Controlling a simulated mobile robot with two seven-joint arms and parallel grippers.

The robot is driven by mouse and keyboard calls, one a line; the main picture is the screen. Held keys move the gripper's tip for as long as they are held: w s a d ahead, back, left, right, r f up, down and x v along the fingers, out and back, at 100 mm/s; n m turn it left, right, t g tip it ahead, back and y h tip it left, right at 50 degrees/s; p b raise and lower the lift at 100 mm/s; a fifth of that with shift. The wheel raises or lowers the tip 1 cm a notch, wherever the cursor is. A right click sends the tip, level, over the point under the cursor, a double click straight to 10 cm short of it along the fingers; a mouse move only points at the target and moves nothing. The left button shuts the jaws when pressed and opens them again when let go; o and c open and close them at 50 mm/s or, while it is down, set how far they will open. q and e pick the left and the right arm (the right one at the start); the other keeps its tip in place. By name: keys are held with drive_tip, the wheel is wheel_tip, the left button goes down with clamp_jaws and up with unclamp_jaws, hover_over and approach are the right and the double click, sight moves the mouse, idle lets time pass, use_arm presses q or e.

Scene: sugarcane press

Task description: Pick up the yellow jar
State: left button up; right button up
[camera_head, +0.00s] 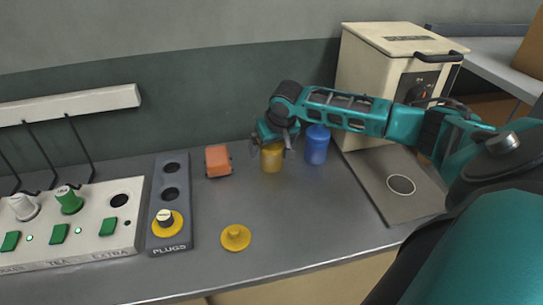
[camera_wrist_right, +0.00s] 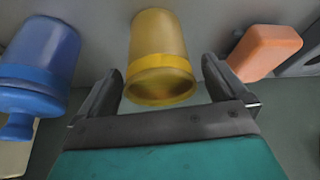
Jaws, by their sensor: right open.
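The yellow jar (camera_head: 271,160) stands on the grey counter toward the back, between an orange block and a blue jar. Its top is partly covered by my right gripper (camera_head: 274,142) in the head view. In the right wrist view the yellow jar (camera_wrist_right: 160,60) shows its open mouth toward the camera. My right gripper (camera_wrist_right: 163,85) is open, with one finger on each side of the jar's mouth end. I see gaps between the fingers and the jar, and no contact. My left gripper is not in view.
The blue jar (camera_head: 317,146) stands close right of the yellow jar, and the orange block (camera_head: 218,161) to its left. A yellow lid (camera_head: 235,237) lies in front. The plugs panel (camera_head: 169,210) is at left; a cream press (camera_head: 385,85) stands at right. The front middle counter is clear.

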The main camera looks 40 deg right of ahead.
drive_tip(key=c, duration=1.2)
drive_tip(key=shift+r, duration=0.1)
